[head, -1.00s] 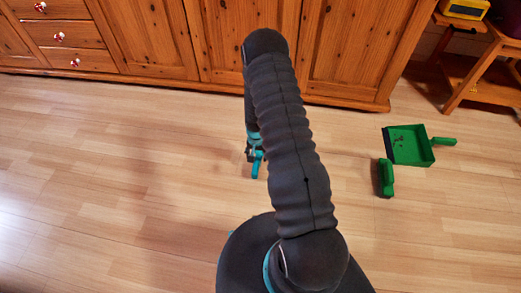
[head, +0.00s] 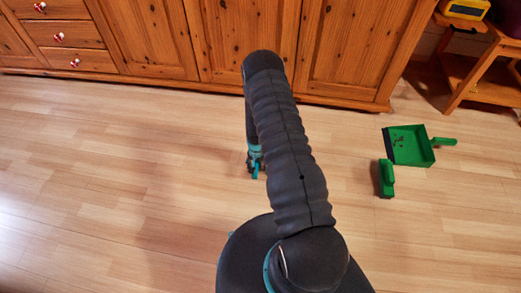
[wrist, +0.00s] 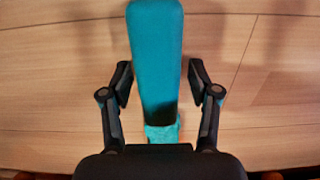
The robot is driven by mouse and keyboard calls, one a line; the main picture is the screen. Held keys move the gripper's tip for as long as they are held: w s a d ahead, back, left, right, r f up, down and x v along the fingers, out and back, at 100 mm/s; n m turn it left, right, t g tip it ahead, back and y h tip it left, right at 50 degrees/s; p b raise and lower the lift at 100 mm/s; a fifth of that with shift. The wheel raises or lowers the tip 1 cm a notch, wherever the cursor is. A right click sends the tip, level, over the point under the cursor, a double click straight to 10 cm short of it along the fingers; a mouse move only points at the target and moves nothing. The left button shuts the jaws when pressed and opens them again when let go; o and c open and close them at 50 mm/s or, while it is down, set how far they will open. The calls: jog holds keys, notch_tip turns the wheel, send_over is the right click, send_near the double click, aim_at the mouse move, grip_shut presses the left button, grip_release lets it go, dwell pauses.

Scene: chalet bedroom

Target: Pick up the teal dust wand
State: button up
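The teal dust wand (wrist: 157,45) lies on the wooden floor and runs lengthwise through the middle of the wrist view, with a darker shaded part towards my gripper. My gripper (wrist: 159,70) is open, with one finger on each side of the wand. A narrow gap shows on the right side; the left finger is very close, and I cannot tell whether it touches. In the head view, my arm hides most of the wand, and only a small teal piece (head: 256,172) shows beside my gripper.
A green dustpan (head: 420,148) and a green brush (head: 386,178) lie on the floor to the right. A wooden cabinet (head: 240,45) stands along the back, with a small wooden shelf (head: 462,80) at the back right. The floor on the left is clear.

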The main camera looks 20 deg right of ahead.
grip_shut()
jog(key=shift+r, duration=0.1)
